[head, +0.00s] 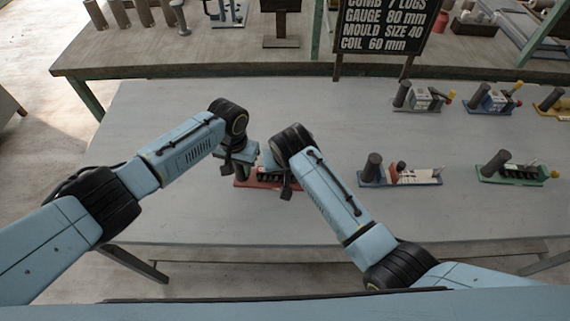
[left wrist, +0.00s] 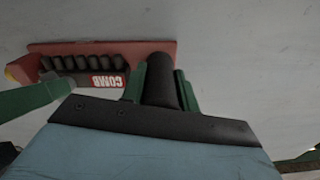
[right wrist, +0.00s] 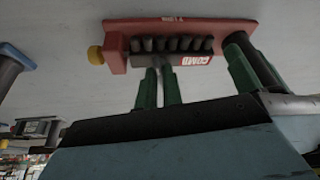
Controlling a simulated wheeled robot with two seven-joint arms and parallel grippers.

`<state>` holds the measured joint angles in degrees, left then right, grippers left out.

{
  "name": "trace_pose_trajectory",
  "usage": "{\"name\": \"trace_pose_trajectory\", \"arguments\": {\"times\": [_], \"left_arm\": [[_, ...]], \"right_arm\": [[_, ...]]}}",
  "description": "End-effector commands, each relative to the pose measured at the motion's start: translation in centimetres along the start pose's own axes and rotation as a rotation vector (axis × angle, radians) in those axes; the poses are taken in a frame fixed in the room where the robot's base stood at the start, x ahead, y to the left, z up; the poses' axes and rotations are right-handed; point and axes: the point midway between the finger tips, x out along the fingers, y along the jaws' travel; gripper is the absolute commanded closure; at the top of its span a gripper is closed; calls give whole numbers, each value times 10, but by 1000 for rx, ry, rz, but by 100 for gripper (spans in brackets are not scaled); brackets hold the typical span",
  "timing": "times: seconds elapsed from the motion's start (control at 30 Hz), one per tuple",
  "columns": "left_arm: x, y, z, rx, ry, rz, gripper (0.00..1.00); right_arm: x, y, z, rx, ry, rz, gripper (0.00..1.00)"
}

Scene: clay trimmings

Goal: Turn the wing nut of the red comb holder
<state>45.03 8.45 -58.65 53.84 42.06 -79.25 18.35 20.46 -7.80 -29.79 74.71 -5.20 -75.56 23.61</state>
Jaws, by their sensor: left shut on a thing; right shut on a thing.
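The red comb holder (head: 244,184) lies on the grey table, partly hidden by my arms. Its red base (left wrist: 105,48) carries a row of dark teeth and a white-on-red COMB label. A dark round post (left wrist: 160,85) stands at one end and a yellow knob (right wrist: 95,54) is at the other. My left gripper (left wrist: 160,78) is shut on the post, one green finger on each side. My right gripper (right wrist: 159,82) is shut at the holder's side, below the teeth. A small grey piece shows between its fingertips, probably the wing nut, mostly hidden.
A blue-based holder (head: 400,182) and a green-based holder (head: 512,176) stand to the right. Several more holders stand farther back right. A dark sign (head: 388,25) stands at the back edge. The left part of the table is clear.

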Motion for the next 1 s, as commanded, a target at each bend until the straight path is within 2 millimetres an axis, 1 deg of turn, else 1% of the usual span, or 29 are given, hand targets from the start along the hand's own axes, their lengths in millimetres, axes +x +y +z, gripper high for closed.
{"name": "trace_pose_trajectory", "arguments": {"times": [0.2, 0.23, 0.4, 0.67, 0.77, 0.87, 1.0], "left_arm": [[0, 0, 0, -1, 0, 1, 100], [0, 0, 0, -1, 0, 1, 100], [0, 0, 0, -1, 0, 1, 100], [0, 0, 0, -1, 0, 1, 100], [0, 0, 0, -1, 0, 1, 100], [0, 0, 0, 0, 1, 1, 100], [0, 0, 0, -1, 1, 0, 100]], "right_arm": [[0, 1, 0, 2, 0, 2, 100], [0, 1, 0, 2, 0, 2, 91], [0, 1, 0, 1, 0, 1, 70], [0, 0, 0, 0, 0, 0, 70], [-4, 0, 0, -1, 1, 0, 70], [-12, 0, -1, -1, 2, -1, 70], [-33, 0, 0, 0, 3, -1, 70]]}}
